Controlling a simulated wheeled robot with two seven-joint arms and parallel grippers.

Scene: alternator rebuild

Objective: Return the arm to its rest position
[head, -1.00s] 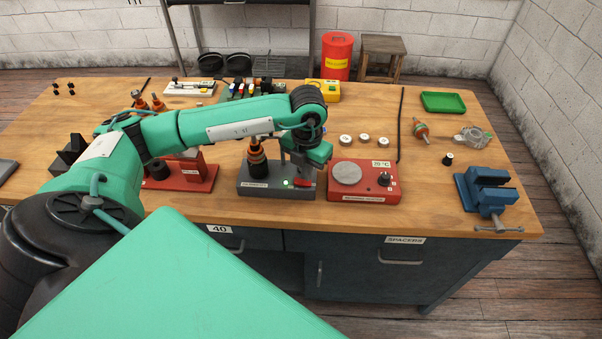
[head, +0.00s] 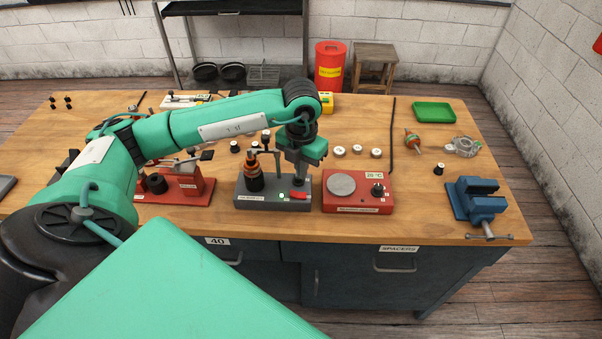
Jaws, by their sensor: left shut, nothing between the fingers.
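My left arm reaches in from the left across the workbench (head: 420,222). Its gripper (head: 298,180) points down, shut and empty, over the right part of a grey tester-like fixture (head: 262,202). A red switch (head: 298,195) shows just below the fingertips. I cannot tell whether the fingers touch the fixture. A dark rotor with copper-coloured rings (head: 255,180) stands upright on the fixture's left part, apart from the gripper. My right gripper is not in view.
A red heater (head: 340,205) with a round plate stands right of the fixture. A red press-like stand (head: 185,190) is under my forearm. A blue vise (head: 478,203), a green tray (head: 434,112) and small round parts lie to the right. The bench's front right is mostly clear.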

